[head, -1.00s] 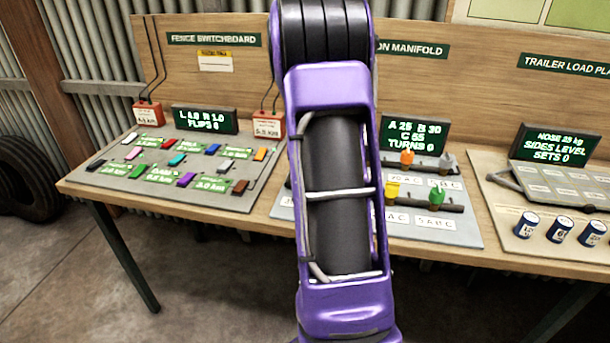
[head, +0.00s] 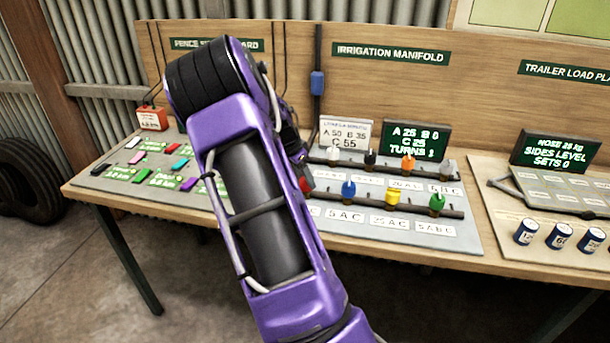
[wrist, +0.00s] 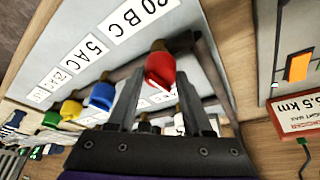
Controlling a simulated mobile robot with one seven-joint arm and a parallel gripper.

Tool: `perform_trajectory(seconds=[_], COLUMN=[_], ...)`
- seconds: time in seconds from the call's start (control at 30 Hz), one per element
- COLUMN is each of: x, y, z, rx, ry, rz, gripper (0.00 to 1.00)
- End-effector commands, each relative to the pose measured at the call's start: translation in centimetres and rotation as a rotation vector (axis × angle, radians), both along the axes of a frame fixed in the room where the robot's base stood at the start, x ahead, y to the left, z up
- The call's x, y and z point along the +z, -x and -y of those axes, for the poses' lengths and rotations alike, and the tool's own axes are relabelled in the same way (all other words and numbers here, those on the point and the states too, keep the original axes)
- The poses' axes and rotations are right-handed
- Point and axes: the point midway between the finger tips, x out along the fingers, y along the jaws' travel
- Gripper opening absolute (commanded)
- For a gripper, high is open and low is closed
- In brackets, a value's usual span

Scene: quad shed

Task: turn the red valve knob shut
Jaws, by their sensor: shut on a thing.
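The red valve knob (wrist: 160,70) sits on a dark pipe of the manifold, between my fingertips in the wrist view. My gripper (wrist: 157,84) is shut on it. In the head view a bit of the red knob (head: 306,184) shows beside my arm, which hides my fingers. Blue (head: 348,190), yellow (head: 392,198) and green (head: 437,204) knobs follow to its right on the same pipe. The manifold display (head: 416,139) seems to read A 25, B 0, C 25; its turns digit is blurred.
A back pipe carries white (head: 333,154), black (head: 370,159), orange (head: 408,161) and grey (head: 446,168) knobs. A white card (head: 345,135) reads A 50, B 35, C 55. The switchboard (head: 120,180) lies left; the trailer panel with blue cans (head: 526,232) lies right.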

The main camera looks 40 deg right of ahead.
Motion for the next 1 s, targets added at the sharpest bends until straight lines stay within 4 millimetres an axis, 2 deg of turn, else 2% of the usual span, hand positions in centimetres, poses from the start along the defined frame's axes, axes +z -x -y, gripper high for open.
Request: perform_trajectory(seconds=[0.3,0.83,0.87,1.0], x=[-0.14,-0.2,-0.2,-0.16], y=[-0.06,-0.06,-0.06,-0.07], z=[-0.13,-0.14,-0.14,-0.1], rx=[-0.111,-0.13,-0.13,-0.129], ry=[-0.003,-0.004,-0.004,-0.003], rz=[-0.003,-0.001,-0.001,-0.002], gripper=[0.0,0.0,0.56,0.8])
